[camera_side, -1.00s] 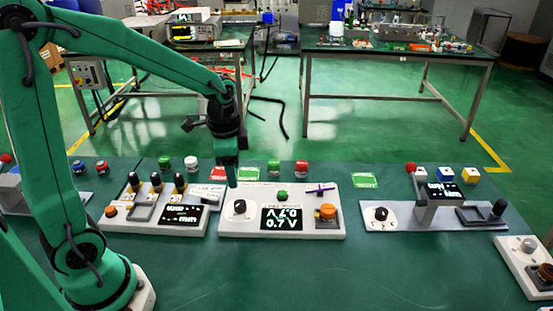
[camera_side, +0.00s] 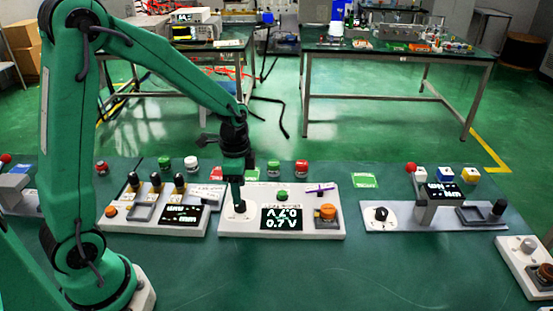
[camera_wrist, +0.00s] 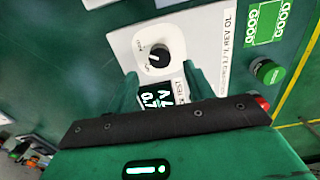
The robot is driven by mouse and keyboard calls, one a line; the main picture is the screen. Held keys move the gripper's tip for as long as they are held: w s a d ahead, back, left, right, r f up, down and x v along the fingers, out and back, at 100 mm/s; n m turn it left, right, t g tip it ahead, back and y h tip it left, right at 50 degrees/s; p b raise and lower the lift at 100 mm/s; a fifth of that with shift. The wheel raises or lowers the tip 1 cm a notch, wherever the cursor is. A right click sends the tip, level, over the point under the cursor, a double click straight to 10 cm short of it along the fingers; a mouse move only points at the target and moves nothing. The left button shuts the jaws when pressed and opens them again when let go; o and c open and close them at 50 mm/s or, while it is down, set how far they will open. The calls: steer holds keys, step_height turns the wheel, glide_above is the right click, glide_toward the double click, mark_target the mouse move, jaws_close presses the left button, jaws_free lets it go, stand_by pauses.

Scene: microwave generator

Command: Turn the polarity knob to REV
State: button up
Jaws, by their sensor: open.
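The black polarity knob (camera_wrist: 158,57) sits on a white round dial on the centre panel (camera_side: 290,232). In the wrist view it carries a white pointer line, and the small lettering around it is too small to read. My gripper (camera_wrist: 160,72) is open, its two green fingers to either side below the knob in that view.
On the same panel are a green button (camera_side: 282,196), an orange knob (camera_side: 326,212) and a purple cross-shaped piece (camera_side: 319,190). A panel with black-topped posts (camera_side: 156,182) stands close on the left.

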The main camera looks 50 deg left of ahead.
steer(key=shift+f, duration=2.35)
steer(key=shift+c, duration=0.4)
steer(key=c, duration=0.9)
